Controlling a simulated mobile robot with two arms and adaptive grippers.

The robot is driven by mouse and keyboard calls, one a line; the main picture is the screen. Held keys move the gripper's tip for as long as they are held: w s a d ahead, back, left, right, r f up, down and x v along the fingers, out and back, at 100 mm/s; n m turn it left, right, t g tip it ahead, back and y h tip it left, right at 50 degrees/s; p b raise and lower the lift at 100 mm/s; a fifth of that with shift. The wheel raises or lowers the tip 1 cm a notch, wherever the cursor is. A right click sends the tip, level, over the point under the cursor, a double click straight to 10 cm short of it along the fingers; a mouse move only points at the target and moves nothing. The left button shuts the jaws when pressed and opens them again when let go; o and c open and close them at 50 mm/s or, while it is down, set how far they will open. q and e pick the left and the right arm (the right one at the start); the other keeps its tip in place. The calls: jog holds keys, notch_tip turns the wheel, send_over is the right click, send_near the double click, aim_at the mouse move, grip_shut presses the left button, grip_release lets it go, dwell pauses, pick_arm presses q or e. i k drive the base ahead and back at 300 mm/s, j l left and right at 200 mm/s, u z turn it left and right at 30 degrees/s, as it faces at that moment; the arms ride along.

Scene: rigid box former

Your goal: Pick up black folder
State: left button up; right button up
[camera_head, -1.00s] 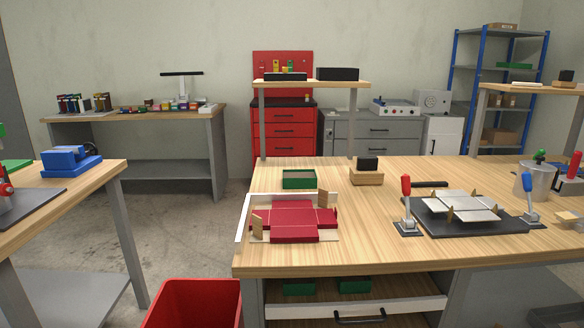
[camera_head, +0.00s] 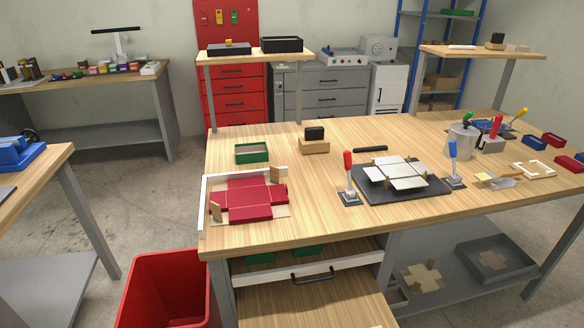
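A slim black bar (camera_head: 370,149), which looks like the black folder, lies flat on the wooden table. It is behind the dark fixture plate with grey metal panels (camera_head: 396,174) and to the right of the small wooden block with a black top (camera_head: 314,141). Nothing covers it. Neither of my grippers shows in the head view.
A dark red unfolded box blank (camera_head: 249,197) lies in a white-edged frame at the table's left. A green tray (camera_head: 252,152) is behind it. Red-handled (camera_head: 348,165) and blue-handled (camera_head: 453,155) clamps flank the plate. A red bin (camera_head: 168,290) stands on the floor.

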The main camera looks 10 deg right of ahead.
aim_at(384, 148)
jog(key=k+l+z, duration=0.4)
jog(key=i+l, duration=0.7)
jog(key=i, duration=0.2)
